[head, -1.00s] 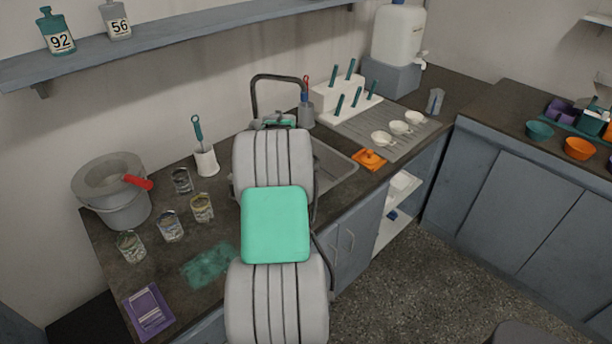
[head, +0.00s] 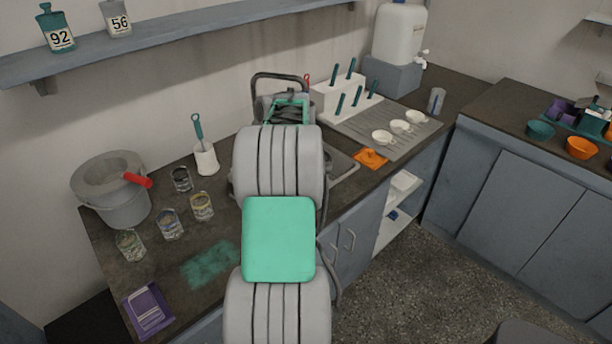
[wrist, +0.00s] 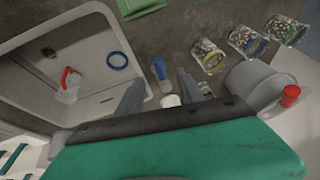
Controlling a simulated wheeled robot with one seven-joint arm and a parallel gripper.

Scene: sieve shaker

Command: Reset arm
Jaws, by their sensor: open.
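My gripper (wrist: 160,95) is open in the wrist view, its two grey fingers apart, with no object held between them. A blue-handled brush (wrist: 160,69) in a white holder shows beyond and between the fingertips; in the head view it stands upright on the counter (head: 199,128). In the head view my arm reaches over the counter towards the sink, its wrist near the black tap (head: 285,76). The fingers cannot be made out there, and my arm hides much of the sink.
The sink (wrist: 20,82) holds a blue ring (wrist: 118,60) and a red-and-clear item (wrist: 70,85). Several cans (head: 169,224), a grey pot (head: 112,190) and a purple packet (head: 148,310) stand or lie left of my arm. A drying mat with cups (head: 382,137) is right.

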